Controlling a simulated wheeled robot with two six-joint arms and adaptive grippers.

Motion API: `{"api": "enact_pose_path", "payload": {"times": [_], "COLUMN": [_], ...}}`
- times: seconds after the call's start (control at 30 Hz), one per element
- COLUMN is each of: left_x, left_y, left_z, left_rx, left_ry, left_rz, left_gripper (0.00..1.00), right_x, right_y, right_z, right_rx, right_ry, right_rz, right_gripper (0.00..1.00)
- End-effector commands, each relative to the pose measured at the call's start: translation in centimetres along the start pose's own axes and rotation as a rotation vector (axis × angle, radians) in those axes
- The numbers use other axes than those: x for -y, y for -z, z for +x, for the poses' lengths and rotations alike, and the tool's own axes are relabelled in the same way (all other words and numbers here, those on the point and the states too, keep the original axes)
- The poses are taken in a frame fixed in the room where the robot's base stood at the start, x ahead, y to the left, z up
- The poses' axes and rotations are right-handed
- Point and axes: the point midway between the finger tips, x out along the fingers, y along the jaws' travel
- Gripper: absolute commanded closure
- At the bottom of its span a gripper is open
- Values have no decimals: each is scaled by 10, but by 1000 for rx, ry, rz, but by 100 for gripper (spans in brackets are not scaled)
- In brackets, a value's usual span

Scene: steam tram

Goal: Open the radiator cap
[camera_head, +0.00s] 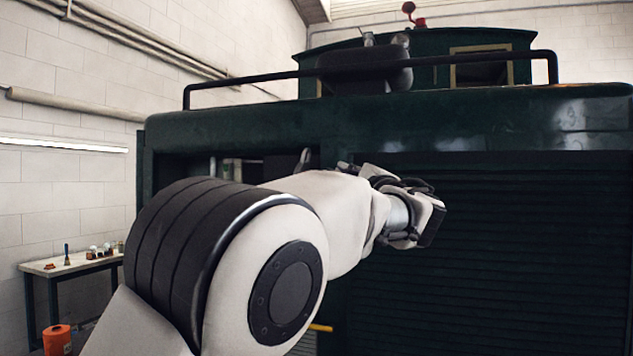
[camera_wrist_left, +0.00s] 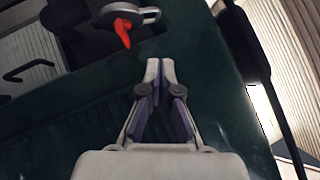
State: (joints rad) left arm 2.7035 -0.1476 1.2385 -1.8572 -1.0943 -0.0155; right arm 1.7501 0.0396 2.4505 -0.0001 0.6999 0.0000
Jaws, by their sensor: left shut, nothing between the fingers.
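In the left wrist view, a round grey metal cap with an orange-red lever (camera_wrist_left: 122,28) sits at the upper middle, above a dark fitting; I take it for the radiator cap. The lever points down in the picture, toward my fingers. My left gripper (camera_wrist_left: 154,72) is shut and empty, with its fingertips below and right of the cap, apart from it. In the head view my left gripper (camera_head: 425,217) is in front of the dark green tram (camera_head: 250,125), below its top edge. I cannot pick out the cap surely in the head view. My right gripper is in neither view.
A black handrail (camera_head: 450,65) runs along the tram's top front edge. A ribbed dark panel (camera_head: 530,230) lies behind and right of the gripper. A small table (camera_head: 50,266) with small items stands at the left wall, with an orange object (camera_head: 57,340) near it.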

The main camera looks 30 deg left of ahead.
Motion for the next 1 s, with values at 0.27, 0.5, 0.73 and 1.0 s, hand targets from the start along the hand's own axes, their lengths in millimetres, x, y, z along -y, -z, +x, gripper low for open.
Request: {"api": "enact_pose_path", "payload": {"times": [0.27,0.5,0.73,1.0], "left_x": [1,1,-3,-5], "left_y": [0,-2,-23,-25], "left_z": [52,104,123,124], "left_rx": [-3,-3,-5,-6], "left_ry": [-9,-10,-9,-8], "left_rz": [3,3,4,3], "left_gripper": [100,100,100,100], "right_x": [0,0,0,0], "right_y": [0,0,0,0], "right_z": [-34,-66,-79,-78], "right_rx": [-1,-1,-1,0], "right_ry": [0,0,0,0], "right_rz": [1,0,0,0], "right_gripper": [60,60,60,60]}}
